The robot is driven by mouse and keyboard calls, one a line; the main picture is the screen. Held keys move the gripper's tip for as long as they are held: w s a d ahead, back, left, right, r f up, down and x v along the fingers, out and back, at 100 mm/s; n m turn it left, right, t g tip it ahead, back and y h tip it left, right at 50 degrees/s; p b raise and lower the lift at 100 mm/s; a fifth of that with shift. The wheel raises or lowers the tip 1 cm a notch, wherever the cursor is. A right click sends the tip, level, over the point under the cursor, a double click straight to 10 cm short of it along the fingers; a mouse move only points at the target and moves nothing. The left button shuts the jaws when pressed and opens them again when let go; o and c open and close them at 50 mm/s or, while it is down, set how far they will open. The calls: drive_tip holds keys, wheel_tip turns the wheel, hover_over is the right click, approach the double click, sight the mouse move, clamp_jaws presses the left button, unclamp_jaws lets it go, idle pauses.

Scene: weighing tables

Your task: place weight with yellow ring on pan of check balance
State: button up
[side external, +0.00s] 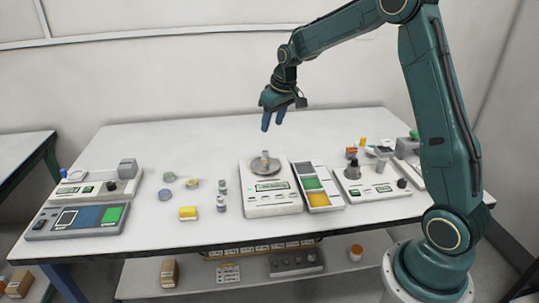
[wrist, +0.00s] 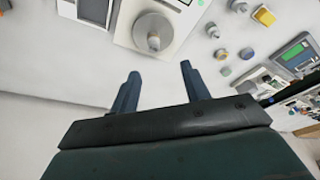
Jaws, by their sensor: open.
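I cannot tell from labels which balance is the check balance. My gripper (side external: 272,122) is open and empty, above and behind the middle balance, clear of the weight.
A tray with green and yellow sections (side external: 319,198) adjoins the middle balance's right side. Small grey weights (side external: 221,204), a yellow block (side external: 188,213) and several discs lie left. The table's back strip is clear.

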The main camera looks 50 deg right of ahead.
drive_tip(key=s+a+r+t, duration=0.1)
drive_tip(key=s+a+r, duration=0.95)
drive_tip(key=s, duration=0.25)
drive_tip(key=s+a, duration=0.3)
drive_tip(key=s, duration=0.6)
drive_tip(key=s+a+n+t, duration=0.1)
drive_tip(key=s+a, duration=0.1)
drive_tip(key=s, duration=0.7)
drive_tip(key=shift+s+a+f, duration=0.2)
drive_tip(key=shift+a, duration=0.2)
